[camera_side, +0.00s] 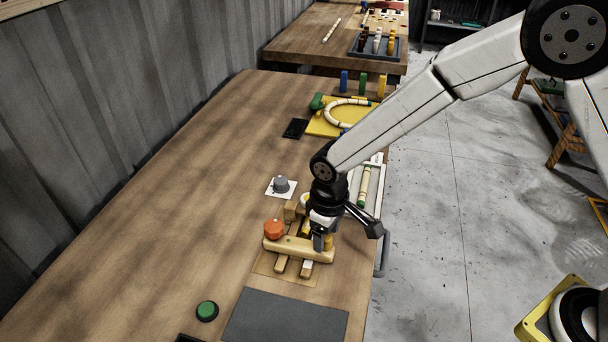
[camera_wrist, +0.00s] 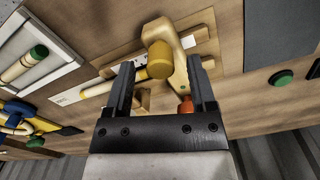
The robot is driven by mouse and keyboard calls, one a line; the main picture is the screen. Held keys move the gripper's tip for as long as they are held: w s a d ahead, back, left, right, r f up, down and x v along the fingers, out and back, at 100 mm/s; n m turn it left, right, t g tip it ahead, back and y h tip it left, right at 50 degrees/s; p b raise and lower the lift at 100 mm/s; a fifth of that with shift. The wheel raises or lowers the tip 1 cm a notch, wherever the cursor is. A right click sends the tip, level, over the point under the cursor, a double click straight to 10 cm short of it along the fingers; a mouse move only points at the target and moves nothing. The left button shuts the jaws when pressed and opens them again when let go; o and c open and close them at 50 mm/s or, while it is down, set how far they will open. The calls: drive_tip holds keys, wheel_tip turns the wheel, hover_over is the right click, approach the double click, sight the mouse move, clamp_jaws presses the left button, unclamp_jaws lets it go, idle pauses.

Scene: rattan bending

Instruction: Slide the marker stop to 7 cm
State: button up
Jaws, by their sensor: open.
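A light wooden crossbar (camera_side: 298,248) lies across two rails on a thin wooden board (camera_side: 266,268), and it appears to be the marker stop. It carries an orange knob (camera_side: 274,230) at its left end and a yellow peg (camera_side: 328,243) towards its right end. The wrist view shows the crossbar (camera_wrist: 168,30), the yellow peg (camera_wrist: 160,60) and part of the orange knob (camera_wrist: 186,106). My gripper (camera_wrist: 161,66) points down over the crossbar's right end. Its fingers are open either side of the yellow peg, with gaps visible. Scale figures are too small to read.
A grey knob on a white plate (camera_side: 281,185) stands behind the board. A green button (camera_side: 207,311) and dark mat (camera_side: 285,318) lie in front. A tray with a rod (camera_side: 364,187) is along the right edge; a yellow bending board (camera_side: 326,122) is farther back. The table's left is clear.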

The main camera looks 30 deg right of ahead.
drive_tip(key=shift+r, duration=3.25)
drive_tip(key=s+d+m+t, duration=0.1)
drive_tip(key=s+d+m, duration=0.1)
drive_tip(key=s+d, duration=0.4)
drive_tip(key=s+d+r+m+t, duration=0.1)
drive_tip(key=s+d+m, duration=0.2)
drive_tip(key=d, duration=1.1)
drive_tip(key=s, duration=0.3)
drive_tip(key=shift+t, duration=0.3)
